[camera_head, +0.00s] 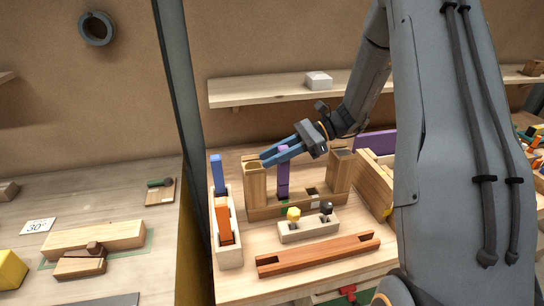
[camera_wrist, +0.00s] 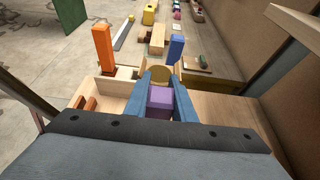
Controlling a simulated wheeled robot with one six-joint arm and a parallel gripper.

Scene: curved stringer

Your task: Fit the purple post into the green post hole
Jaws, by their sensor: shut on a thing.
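The purple post (camera_head: 284,178) stands upright between the blue fingers of my gripper (camera_head: 270,155), which is shut on its upper part. The wrist view shows the post's purple top (camera_wrist: 160,98) between the fingertips (camera_wrist: 160,82). Below it is the wooden stringer base (camera_head: 312,203) between two wooden blocks. A green mark (camera_head: 285,210) shows on the base, right under the post's lower end. The green post hole itself is hidden, and I cannot tell whether the post's tip is above it or inside it.
A pale tray at the left holds a blue post (camera_head: 217,172) and orange pieces (camera_head: 224,220). A reddish slotted bar (camera_head: 318,254) lies nearer. A purple board (camera_head: 375,142) stands behind right.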

